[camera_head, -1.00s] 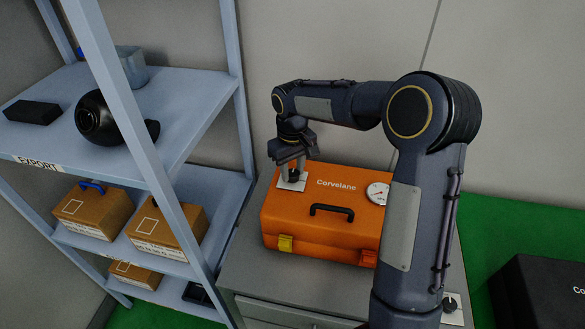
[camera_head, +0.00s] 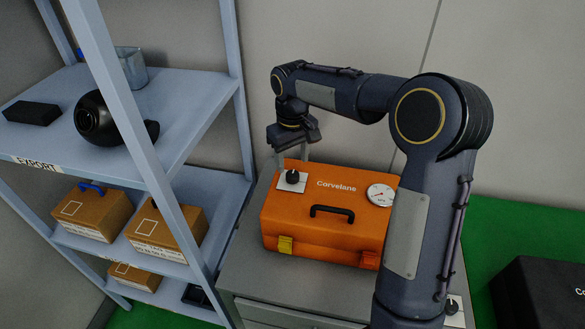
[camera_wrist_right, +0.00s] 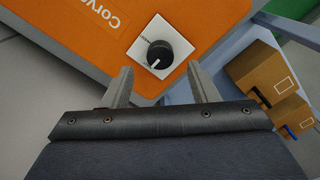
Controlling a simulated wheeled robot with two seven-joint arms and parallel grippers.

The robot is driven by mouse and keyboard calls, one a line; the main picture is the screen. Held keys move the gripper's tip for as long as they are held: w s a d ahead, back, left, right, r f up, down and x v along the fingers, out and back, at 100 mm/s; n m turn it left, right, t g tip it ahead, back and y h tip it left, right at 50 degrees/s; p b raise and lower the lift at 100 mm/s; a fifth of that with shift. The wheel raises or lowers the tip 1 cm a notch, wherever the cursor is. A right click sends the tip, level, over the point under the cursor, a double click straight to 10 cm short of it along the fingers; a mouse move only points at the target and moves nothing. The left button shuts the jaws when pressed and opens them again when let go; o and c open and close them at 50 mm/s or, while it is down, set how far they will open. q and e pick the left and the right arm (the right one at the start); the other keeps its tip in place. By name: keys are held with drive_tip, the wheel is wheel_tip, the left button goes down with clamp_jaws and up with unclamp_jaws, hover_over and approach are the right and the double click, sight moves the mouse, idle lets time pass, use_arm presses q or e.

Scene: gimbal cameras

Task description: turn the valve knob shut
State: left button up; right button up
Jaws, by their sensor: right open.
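The valve knob (camera_head: 292,176) is a small black dial with a white pointer line, on a white square plate (camera_head: 283,185). The plate sits at the left end of the orange case's top (camera_head: 372,222). In the right wrist view the knob (camera_wrist_right: 159,54) is beyond the fingertips, its pointer line toward the lower left of the dial. My right gripper (camera_head: 293,160) is open and empty, above and behind the knob, and clear of it. Its two fingers also show in the right wrist view (camera_wrist_right: 158,82). My left gripper is out of view.
A round white gauge (camera_head: 381,195) and a black handle (camera_head: 332,211) are on the case, which rests on a grey cabinet (camera_head: 243,270). A blue-grey shelf rack (camera_head: 200,90) with boxes stands close on the left. A black case (camera_head: 540,290) is on the green floor at right.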

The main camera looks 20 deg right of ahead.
sight(293, 175)
wheel_tip(293, 175, up, 4)
drive_tip(key=shift+f, duration=0.25)
drive_tip(key=shift+s+r, duration=0.15)
drive_tip(key=s+a+r+m+t+y, duration=0.1)
drive_tip(key=s+t+y, duration=0.1)
drive_tip(key=s, duration=0.9)
drive_tip(key=s+r+m+t+y, duration=0.1)
drive_tip(key=s+t, duration=0.1)
drive_tip(key=s, duration=0.8)
drive_tip(key=s+a+f+m+t, duration=0.1)
drive_tip(key=s+a+f, duration=0.2)
drive_tip(key=s, duration=0.3)
drive_tip(key=shift+s+f+m+t+y, duration=0.3)
drive_tip(key=shift+s+f+y, duration=0.1)
drive_tip(key=shift+f, duration=0.35)
drive_tip(key=shift+a, duration=0.1)
drive_tip(key=shift+c, duration=0.3)
